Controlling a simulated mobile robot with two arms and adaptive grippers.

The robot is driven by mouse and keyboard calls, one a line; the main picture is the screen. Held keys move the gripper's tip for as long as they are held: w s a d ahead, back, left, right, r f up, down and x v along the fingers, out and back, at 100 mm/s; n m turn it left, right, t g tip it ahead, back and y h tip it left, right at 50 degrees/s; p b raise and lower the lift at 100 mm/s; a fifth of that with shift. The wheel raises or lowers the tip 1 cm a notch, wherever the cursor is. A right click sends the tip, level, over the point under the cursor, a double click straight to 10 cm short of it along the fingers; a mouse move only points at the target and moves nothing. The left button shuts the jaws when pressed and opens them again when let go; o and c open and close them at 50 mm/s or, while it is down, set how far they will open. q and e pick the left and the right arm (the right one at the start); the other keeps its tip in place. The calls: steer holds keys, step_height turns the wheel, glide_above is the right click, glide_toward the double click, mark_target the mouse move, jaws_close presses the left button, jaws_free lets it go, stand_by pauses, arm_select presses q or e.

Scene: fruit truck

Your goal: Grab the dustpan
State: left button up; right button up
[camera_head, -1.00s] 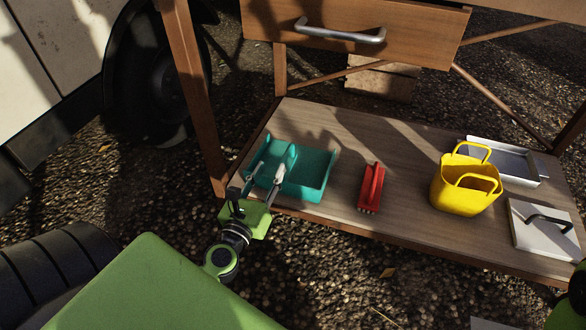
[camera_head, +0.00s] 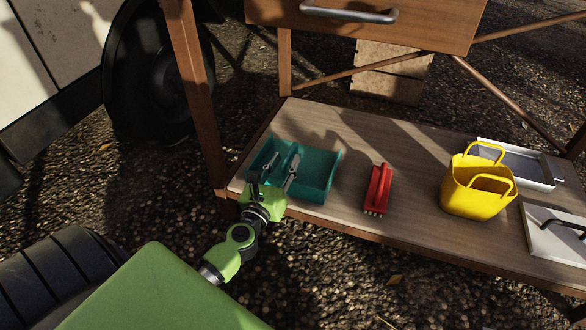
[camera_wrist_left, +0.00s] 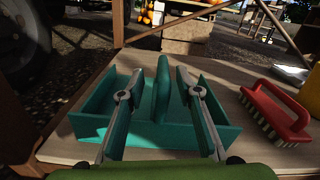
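The teal dustpan (camera_head: 317,177) lies on the left end of the low wooden shelf, with its upright handle toward the middle. It also shows in the left wrist view (camera_wrist_left: 97,108), where the handle (camera_wrist_left: 162,88) stands between my fingers. My left gripper (camera_head: 284,165) is open over the dustpan, one finger on each side of the handle. In the left wrist view both fingers (camera_wrist_left: 156,80) are apart, with gaps to the handle. My right gripper is not in view.
On the shelf (camera_head: 340,215) to the right are a red brush (camera_head: 378,189), a yellow basket (camera_head: 470,195), a grey-white tray (camera_head: 540,172) and a white board with a dark handle (camera_head: 553,235). A table leg (camera_head: 200,110) stands left of the dustpan. A drawer (camera_head: 420,25) hangs above.

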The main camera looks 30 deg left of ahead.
mark_target(294, 146)
arm_select(q)
steer(key=shift+d+r+b+x, duration=0.15)
steer(key=shift+b+x, duration=0.15)
steer(key=shift+x, duration=1.3)
steer(key=shift+d+r+b+x, duration=0.1)
steer(key=shift+b+x, duration=0.2)
steer(key=shift+x, duration=1.3)
jaws_close()
